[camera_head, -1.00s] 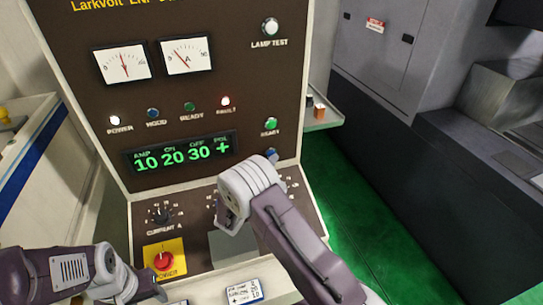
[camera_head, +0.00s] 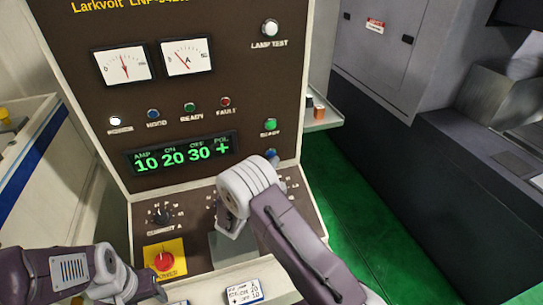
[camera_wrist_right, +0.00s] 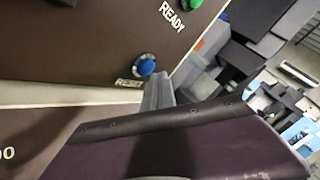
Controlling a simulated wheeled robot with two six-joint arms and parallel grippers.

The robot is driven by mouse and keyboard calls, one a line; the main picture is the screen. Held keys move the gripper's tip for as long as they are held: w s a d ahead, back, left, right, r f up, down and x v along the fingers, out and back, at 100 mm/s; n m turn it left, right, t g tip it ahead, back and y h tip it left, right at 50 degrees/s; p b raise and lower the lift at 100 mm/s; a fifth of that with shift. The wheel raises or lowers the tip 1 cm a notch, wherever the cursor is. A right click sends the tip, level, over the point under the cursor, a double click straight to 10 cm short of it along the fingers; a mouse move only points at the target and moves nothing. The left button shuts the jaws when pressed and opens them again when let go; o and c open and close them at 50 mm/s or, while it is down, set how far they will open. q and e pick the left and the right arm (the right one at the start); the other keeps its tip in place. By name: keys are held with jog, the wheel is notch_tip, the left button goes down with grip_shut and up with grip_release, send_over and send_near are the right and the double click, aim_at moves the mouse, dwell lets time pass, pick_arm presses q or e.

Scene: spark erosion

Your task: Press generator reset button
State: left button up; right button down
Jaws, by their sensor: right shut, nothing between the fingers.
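The blue reset button (camera_wrist_right: 146,66) is on the brown generator panel (camera_head: 230,75), beside its RESET label in the right wrist view. In the head view only part of the button (camera_head: 271,154) shows, just above my right wrist. My right gripper (camera_wrist_right: 158,90) is shut and empty, its grey finger close to the button's lower right; I cannot tell whether they touch. Its fingers are hidden behind my wrist in the head view. The fault lamp (camera_head: 224,101) is dark. My left arm is at the lower left of the head view; its gripper is not visible.
A green button (camera_head: 270,125) sits just above the reset button, and a white lamp test button (camera_head: 270,28) higher up. Below are a current knob (camera_head: 162,215) and a red power button (camera_head: 164,261). A small shelf (camera_head: 325,121) stands right of the panel; green floor lies beyond.

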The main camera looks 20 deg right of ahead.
jog(key=s+p, duration=0.1)
jog(key=s, duration=0.5)
jog(key=shift+a, duration=0.2)
dwell(0.5)
